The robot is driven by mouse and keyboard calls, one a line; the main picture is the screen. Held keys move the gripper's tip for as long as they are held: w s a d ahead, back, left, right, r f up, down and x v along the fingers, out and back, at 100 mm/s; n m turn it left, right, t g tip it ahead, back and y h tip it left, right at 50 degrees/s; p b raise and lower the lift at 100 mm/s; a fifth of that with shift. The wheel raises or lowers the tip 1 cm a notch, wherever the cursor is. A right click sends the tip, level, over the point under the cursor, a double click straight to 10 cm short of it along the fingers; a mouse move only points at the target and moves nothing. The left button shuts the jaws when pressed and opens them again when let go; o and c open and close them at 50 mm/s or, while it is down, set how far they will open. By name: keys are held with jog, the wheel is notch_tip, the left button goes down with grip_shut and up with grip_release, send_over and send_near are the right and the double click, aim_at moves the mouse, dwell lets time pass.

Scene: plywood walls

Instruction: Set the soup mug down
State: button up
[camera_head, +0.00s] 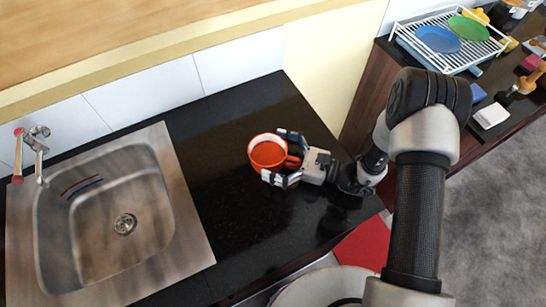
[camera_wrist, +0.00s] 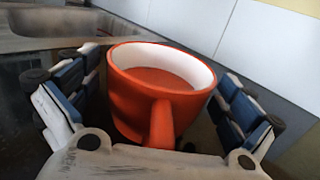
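The orange-red soup mug (camera_head: 268,154) is upright over the black countertop (camera_head: 225,130), to the right of the sink, and looks to be resting on it. It holds orange-red soup. My gripper (camera_head: 279,157) reaches in from the right, with its fingers on either side of the mug. In the wrist view the mug (camera_wrist: 150,105) sits between the spread fingers, its handle pointing toward the palm. Dark gaps show between the finger pads and the mug's sides, so the fingers look open around it. The mug's base is partly hidden.
A steel sink (camera_head: 190,225) with a faucet (camera_head: 37,145) is on the left. A white tiled wall (camera_head: 235,68) runs behind the counter. A dish rack (camera_head: 420,50) with plates stands on another counter at top right. Bare counter lies around the mug.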

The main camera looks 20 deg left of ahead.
jog(key=c, duration=1.3)
jog(key=shift+c, duration=1.1)
jog(key=shift+r, duration=0.15)
